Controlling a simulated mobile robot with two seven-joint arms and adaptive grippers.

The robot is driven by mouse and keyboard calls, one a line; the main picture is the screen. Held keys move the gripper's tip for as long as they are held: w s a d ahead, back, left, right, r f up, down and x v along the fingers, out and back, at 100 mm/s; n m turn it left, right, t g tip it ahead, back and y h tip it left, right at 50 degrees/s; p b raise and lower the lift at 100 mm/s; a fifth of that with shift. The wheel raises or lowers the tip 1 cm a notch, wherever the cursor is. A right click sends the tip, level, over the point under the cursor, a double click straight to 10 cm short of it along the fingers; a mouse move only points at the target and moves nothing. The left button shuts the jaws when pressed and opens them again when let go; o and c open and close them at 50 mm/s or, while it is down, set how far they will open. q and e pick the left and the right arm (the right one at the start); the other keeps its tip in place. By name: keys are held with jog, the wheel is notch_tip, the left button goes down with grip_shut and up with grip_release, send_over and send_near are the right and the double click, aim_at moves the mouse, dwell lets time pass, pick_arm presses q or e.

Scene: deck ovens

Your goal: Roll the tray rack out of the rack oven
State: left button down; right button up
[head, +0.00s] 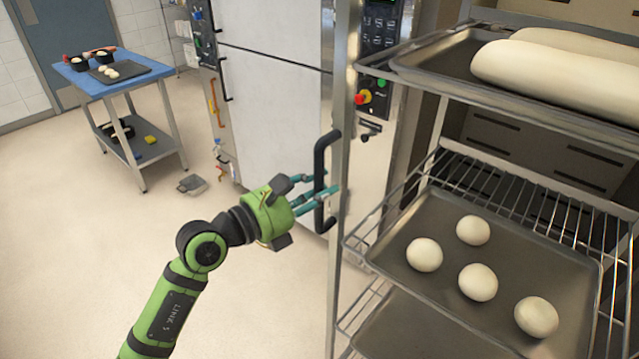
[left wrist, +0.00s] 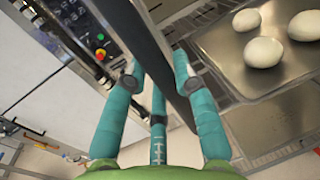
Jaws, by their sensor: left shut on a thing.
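The tray rack (head: 338,250) stands at the right of the head view, a metal frame with wire shelves holding trays. A black vertical handle (head: 321,165) is fixed to its near left post. My left gripper (head: 322,196), with teal fingers, is shut around the lower part of this handle. In the left wrist view the fingers (left wrist: 158,100) sit on both sides of the dark handle bar (left wrist: 165,55). The rack oven (head: 505,150) shows behind the rack, with slotted inner walls. My right gripper is not in view. The rack's wheels are hidden.
A tray (head: 400,262) carries several dough balls; a tray above holds long loaves (head: 560,75). The oven's control panel (head: 380,40) is behind the handle. A blue-topped cart (head: 85,80) stands back left. Pale floor (head: 60,230) is clear at left, except a small grey pan (head: 192,184).

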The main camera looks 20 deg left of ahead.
pick_arm(q)
jog(key=shift+s+a+f, duration=0.1)
jog(key=shift+s+a, duration=0.05)
jog(key=shift+s, duration=0.45)
jog(key=c, duration=1)
grip_release()
jog(key=shift+w, duration=0.1)
jog(key=v, duration=1.2)
